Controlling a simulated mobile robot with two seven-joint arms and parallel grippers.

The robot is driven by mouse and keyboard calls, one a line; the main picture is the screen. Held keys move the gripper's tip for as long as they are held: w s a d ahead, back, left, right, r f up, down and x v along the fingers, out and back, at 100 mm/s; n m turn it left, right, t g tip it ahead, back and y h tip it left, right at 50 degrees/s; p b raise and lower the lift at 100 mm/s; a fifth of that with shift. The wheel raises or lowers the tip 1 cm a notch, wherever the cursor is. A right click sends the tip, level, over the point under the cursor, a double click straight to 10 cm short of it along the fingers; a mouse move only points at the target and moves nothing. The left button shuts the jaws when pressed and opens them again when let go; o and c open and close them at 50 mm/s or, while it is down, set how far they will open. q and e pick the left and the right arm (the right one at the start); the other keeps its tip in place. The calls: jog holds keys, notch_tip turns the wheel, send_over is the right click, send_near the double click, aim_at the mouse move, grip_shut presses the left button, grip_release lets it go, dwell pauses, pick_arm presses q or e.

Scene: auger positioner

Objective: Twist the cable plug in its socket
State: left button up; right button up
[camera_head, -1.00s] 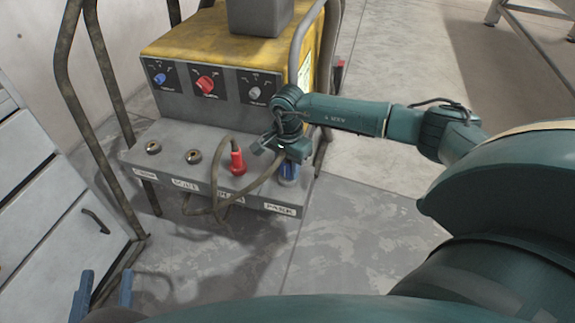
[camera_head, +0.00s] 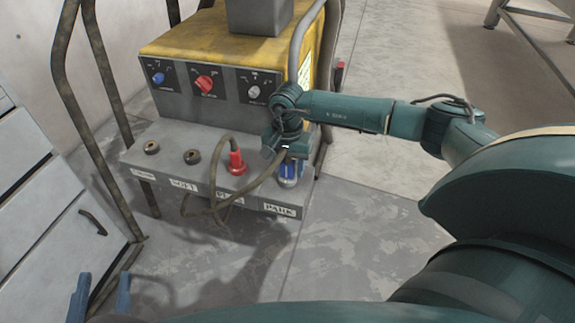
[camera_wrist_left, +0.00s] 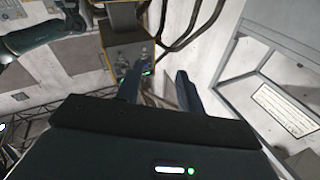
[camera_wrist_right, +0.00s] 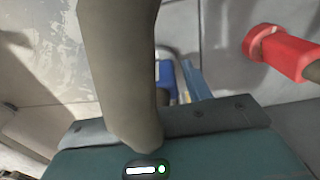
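A red plug (camera_head: 236,161) stands upright in the third socket from the left on the grey ledge, with a dark cable (camera_head: 216,172) at its top. It also shows in the right wrist view (camera_wrist_right: 283,52). A blue plug (camera_head: 289,170) is above the PARK label at the ledge's right end. My right gripper (camera_head: 288,165) is pointing down around it. In the right wrist view the blue plug (camera_wrist_right: 166,76) is by one finger; a thick cable hides the other finger, so the grip is unclear. My left gripper (camera_wrist_left: 158,88) is open and empty, low left in the head view (camera_head: 101,296).
The yellow machine (camera_head: 200,42) has three knobs on its front, above the labelled ledge (camera_head: 160,170). Two open sockets (camera_head: 192,156) are on the ledge's left. Bent metal rails (camera_head: 106,75) and a grey drawer cabinet (camera_head: 40,190) stand left. Floor right of the ledge is clear.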

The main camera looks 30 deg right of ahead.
jog(key=shift+o, duration=0.9)
jog(key=shift+r+p, duration=0.4)
jog(key=shift+r, duration=0.45)
notch_tip(320, 180, up, 10)
jog(key=p, duration=0.3)
jog(key=shift+r, duration=0.75)
pick_arm(q)
jog(key=shift+a+r+g+y, duration=0.4)
jog(key=shift+a+r+y, duration=0.05)
jog(key=shift+r+y, duration=0.05)
jog(key=shift+s, duration=0.15)
pick_arm(e)
jog(key=shift+s, duration=0.1)
